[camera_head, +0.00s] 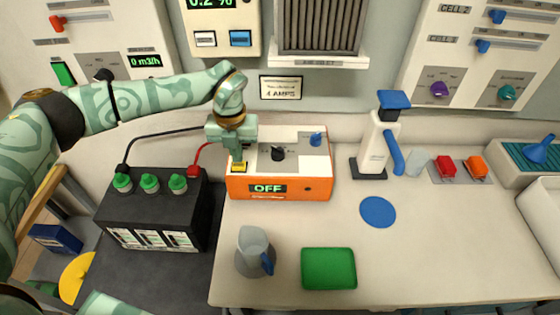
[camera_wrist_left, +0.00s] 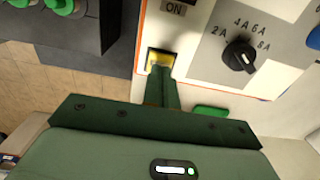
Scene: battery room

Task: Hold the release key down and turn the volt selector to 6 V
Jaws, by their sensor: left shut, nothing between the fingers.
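An orange and white charger (camera_head: 308,187) stands at the back of the bench, its display reading OFF. A yellow key (camera_head: 240,168) is on its left side; the left wrist view shows it (camera_wrist_left: 160,57) below a label reading ON. My left gripper (camera_head: 238,158) is shut and its tips are at the key; how far the key is down I cannot tell. A black selector knob (camera_head: 278,153) sits right of it; in the left wrist view the knob (camera_wrist_left: 239,55) has amp marks around it. A blue knob (camera_head: 316,139) is farther right, its marks unreadable. My right gripper is not in view.
A black battery (camera_head: 150,215) with green caps stands left of the charger, a red and a black lead running from it. A jug (camera_head: 254,250), a green pad (camera_head: 328,268) and a blue disc (camera_head: 378,212) lie in front. A white stand (camera_head: 373,150) is at right.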

